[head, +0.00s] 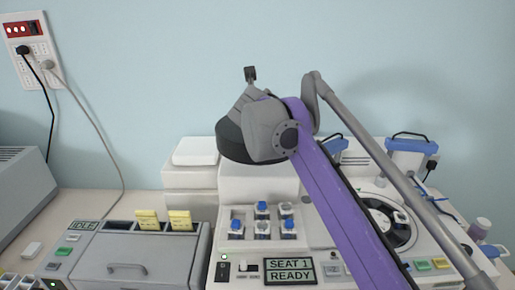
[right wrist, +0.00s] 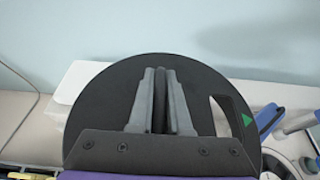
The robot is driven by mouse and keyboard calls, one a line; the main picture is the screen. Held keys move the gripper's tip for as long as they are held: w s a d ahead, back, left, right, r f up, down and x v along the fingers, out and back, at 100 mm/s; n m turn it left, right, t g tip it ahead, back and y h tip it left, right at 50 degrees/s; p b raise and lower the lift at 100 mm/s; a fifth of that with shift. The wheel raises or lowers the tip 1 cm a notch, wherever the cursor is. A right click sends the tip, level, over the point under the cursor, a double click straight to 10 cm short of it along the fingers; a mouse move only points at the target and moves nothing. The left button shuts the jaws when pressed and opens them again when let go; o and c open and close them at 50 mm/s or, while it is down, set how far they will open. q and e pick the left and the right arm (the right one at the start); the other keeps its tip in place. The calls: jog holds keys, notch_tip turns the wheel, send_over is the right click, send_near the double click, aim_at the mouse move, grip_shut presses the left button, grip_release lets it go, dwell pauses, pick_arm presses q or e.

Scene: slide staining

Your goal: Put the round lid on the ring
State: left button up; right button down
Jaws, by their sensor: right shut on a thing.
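The round lid is a dark disc, seen nearly edge-on in the head view (head: 229,144) and broad in the right wrist view (right wrist: 105,100). It has a cut-out and a green triangle on its right side. My right gripper (right wrist: 161,92) is shut on the lid's raised middle grip, mostly hidden between the fingers. It holds the lid in the air above the back of the white machine. The ring (head: 388,222), a pale round opening with a dark rotor inside, lies to the right, partly behind my right arm. My left gripper is not in view.
A rack of blue-capped bottles (head: 262,228) stands below the lid. A grey box with yellow cards (head: 148,220) is at left. Blue-handled parts (head: 411,145) stand behind the ring. A screen (head: 289,270) reads "SEAT 1 READY". A cable hangs from the wall socket (head: 32,45).

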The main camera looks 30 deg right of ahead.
jog(key=shift+s+a+f, duration=0.1)
jog(key=shift+f, duration=2.25)
jog(key=shift+s+f, duration=0.1)
jog(key=shift+f, duration=2.2)
jog(key=shift+f, duration=0.1)
jog(key=c, duration=1.3)
grip_release()
jog(key=shift+f, duration=0.15)
jog(key=o, duration=0.4)
jog(key=shift+o, duration=0.2)
